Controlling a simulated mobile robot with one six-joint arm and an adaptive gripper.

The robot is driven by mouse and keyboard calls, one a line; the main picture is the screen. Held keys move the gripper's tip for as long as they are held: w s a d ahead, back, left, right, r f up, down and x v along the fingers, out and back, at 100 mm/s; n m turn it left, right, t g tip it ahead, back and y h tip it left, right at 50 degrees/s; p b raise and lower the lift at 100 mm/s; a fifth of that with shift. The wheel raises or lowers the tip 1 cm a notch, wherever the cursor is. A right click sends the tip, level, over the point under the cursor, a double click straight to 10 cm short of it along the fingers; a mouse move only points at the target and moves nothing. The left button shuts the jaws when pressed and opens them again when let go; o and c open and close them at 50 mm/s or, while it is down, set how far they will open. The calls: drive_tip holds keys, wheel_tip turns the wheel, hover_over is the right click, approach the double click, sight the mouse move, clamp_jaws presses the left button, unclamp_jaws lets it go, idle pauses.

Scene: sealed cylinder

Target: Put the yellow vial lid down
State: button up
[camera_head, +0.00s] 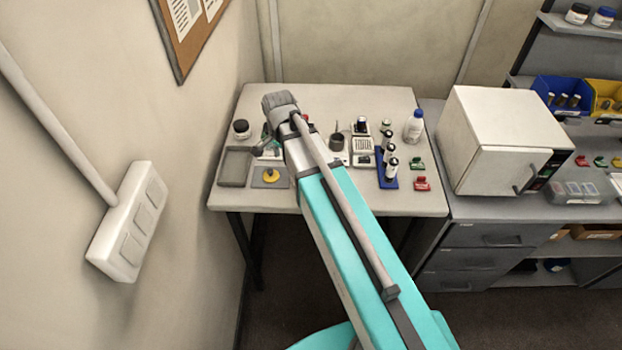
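A small round yellow thing (271,175), which looks like the yellow vial lid, is over a grey-blue pad (258,183) at the left front of the white table (320,97). It appears to rest on the pad, but the view is too small to be sure of contact. My gripper (262,146) is low over the table just behind the yellow lid, apart from it in the picture. My own arm partly covers the gripper, and its fingers are too small to read.
A grey tray (235,167) lies left of the pad. A dark-lidded jar (241,129) stands behind it.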

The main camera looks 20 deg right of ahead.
drive_tip(key=s+d+n, duration=0.5)
drive_tip(key=s+n, duration=0.5)
drive_tip(key=s, duration=0.1)
drive_tip(key=shift+d+n, duration=0.3)
drive_tip(key=shift+n, duration=0.1)
wheel_tip(320, 180, down, 2)
drive_tip(key=shift+f+b, duration=0.15)
drive_tip(key=shift+b, duration=1.05)
